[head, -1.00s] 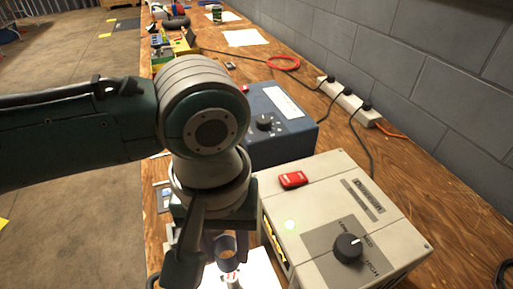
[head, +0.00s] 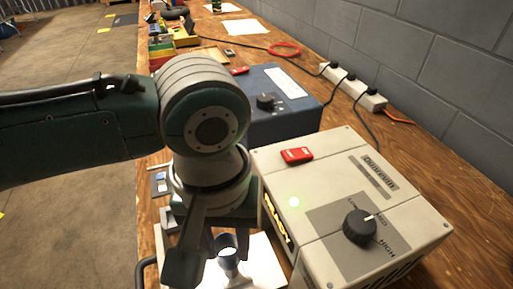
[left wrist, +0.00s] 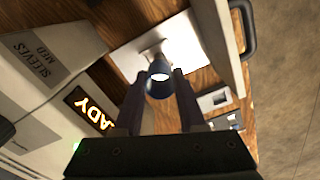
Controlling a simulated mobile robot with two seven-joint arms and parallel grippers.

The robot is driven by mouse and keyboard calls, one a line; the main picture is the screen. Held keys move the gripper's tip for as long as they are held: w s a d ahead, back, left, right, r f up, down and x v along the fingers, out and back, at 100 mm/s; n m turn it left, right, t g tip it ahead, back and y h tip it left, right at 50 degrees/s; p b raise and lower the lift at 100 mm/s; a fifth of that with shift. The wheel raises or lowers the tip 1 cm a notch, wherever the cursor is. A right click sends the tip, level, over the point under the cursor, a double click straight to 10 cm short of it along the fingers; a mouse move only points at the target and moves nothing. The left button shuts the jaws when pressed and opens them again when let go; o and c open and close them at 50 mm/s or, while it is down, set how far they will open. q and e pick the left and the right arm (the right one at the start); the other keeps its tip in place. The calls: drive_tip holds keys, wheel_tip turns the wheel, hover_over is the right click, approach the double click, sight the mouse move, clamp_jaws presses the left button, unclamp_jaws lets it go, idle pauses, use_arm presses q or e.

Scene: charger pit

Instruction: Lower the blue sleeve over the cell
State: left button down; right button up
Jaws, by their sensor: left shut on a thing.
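My left gripper (head: 212,252) is shut on the blue sleeve (head: 226,242), a short dark blue tube. In the left wrist view the sleeve (left wrist: 159,72) sits between the two fingertips (left wrist: 158,84), its open end facing the camera. A pale, greyish piece, likely the cell (left wrist: 153,50), shows just beyond the sleeve over a bright white plate (left wrist: 135,52). In the head view it shows at the sleeve's lower end (head: 231,269). I cannot tell how far the sleeve is around the cell. My right gripper is not in view.
A beige box (head: 330,185) with a black knob and a lit sign stands close right of my gripper. A blue box (head: 270,108) stands behind it. A power strip (head: 352,90) lies near the wall. A dark handle (left wrist: 243,28) edges the bench.

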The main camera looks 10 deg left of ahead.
sight(229, 261)
use_arm(q)
drive_tip(key=shift+f+b, duration=1.2)
drive_tip(key=shift+f, duration=1)
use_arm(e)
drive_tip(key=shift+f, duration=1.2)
use_arm(q)
drive_tip(key=shift+f, duration=0.3)
drive_tip(key=shift+c, duration=2.1)
unclamp_jaws()
drive_tip(key=shift+r, duration=0.1)
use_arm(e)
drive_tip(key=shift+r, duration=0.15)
use_arm(q)
wheel_tip(229, 261, up, 7)
drive_tip(key=p, duration=0.8)
drive_tip(key=shift+p, duration=0.3)
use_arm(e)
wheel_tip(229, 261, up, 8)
